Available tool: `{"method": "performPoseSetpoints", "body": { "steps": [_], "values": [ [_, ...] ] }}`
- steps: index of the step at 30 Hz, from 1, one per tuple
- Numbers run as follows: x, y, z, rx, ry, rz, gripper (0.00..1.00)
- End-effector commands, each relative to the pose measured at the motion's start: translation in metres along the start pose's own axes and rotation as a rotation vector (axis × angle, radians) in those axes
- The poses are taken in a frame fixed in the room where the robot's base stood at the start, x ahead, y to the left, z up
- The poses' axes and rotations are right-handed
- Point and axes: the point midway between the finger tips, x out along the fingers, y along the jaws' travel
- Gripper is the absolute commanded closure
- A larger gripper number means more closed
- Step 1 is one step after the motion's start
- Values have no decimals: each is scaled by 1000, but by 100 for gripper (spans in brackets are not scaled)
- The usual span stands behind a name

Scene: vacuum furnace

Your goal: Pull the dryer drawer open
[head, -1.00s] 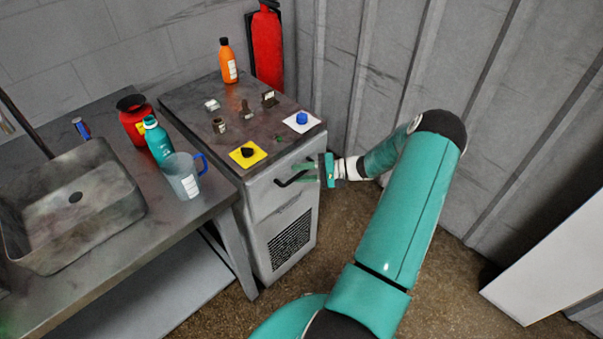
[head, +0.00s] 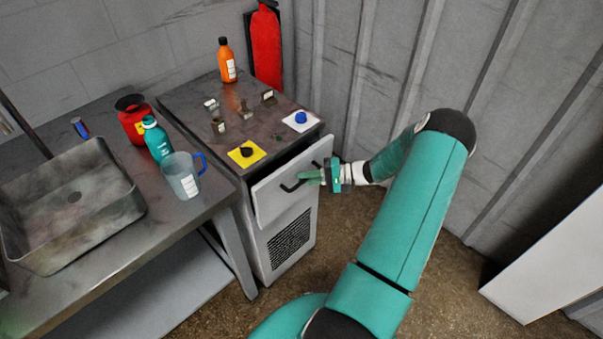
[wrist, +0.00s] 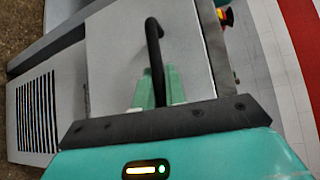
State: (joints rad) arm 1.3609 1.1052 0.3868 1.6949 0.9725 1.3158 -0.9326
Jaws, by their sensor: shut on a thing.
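The dryer (head: 268,243) is a grey cabinet with a vent grille on its lower front. Its drawer (head: 272,203) is at the top of the front and stands partly out, with a dark gap above its front panel. My gripper (head: 308,177) is shut on the black bar handle (head: 290,187) of the drawer. In the wrist view the green fingertips (wrist: 158,88) close around the lower part of the handle (wrist: 153,45), and the drawer front (wrist: 112,60) fills the middle.
The dryer top (head: 205,130) carries a yellow square, a white square, small metal parts and an orange bottle (head: 227,60). A metal sink bench (head: 90,290) with a jug (head: 183,178) stands at the left. Corrugated wall (head: 400,70) lies behind my arm; floor in front is clear.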

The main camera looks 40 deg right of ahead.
Motion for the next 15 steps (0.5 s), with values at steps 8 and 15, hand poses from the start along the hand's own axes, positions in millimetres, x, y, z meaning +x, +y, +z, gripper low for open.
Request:
{"method": "performPoseSetpoints", "body": {
  "steps": [8,15],
  "values": [
    [-56,15,54,3,5,0,100],
    [-104,28,102,2,5,-1,100]
  ]
}}
